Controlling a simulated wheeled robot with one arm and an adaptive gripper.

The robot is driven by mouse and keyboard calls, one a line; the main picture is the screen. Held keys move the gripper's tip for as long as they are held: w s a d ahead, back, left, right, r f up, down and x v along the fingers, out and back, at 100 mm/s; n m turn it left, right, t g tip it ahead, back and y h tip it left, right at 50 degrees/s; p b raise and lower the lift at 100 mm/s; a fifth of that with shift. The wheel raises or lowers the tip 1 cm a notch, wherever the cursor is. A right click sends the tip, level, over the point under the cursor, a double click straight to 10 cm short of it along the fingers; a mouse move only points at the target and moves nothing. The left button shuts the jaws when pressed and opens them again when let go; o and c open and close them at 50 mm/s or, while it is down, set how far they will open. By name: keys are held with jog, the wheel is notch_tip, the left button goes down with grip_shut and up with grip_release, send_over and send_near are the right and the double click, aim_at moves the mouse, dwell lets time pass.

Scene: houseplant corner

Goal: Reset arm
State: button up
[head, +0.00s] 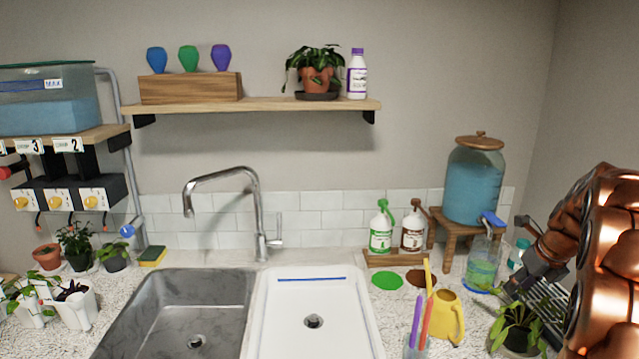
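My copper-coloured arm (610,260) fills the right edge of the head view. My gripper (514,284) is at its dark end, pointing left and down over the right part of the counter. It is close to the glass jar (481,268) of green liquid in the picture; I cannot tell whether they touch. The fingers are small and dark against the dark rack behind, so I cannot tell if they are open or shut. I see no object clearly held in them.
A glass dispenser (473,185) stands on a wooden stand. Two pump bottles (381,230) stand left of it. A yellow watering can (446,316), a cup of coloured sticks (416,345) and a potted plant (517,330) crowd the front right. The white sink basin (345,320) is mostly empty.

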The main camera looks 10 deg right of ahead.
jog(key=s+a+n+g, duration=0.1)
jog(key=s+a+n, duration=0.4)
jog(key=a, duration=0.4)
jog(key=s+a+f+n+g+y, duration=0.1)
jog(key=s+a+n, duration=0.1)
jog(key=a+n, duration=0.6)
jog(key=s+a+n+g, duration=0.1)
jog(key=s+a+n, duration=0.35)
jog(key=a, duration=0.55)
jog(key=s+a+f+n+g, duration=0.1)
jog(key=s+a+n, duration=0.2)
jog(key=s+n, duration=0.3)
jog(key=s+a+f+n+g, duration=0.1)
jog(key=s+a+f+n, duration=0.1)
jog(key=s+n, duration=0.3)
jog(key=s+a+f+n+g+h, duration=0.1)
jog(key=s+a+n, duration=0.3)
jog(key=s+n, duration=0.2)
jog(key=shift+s+f+n, duration=0.3)
jog(key=shift+s+n, duration=0.05)
jog(key=shift+s, duration=0.9)
jog(key=shift+a, duration=0.1)
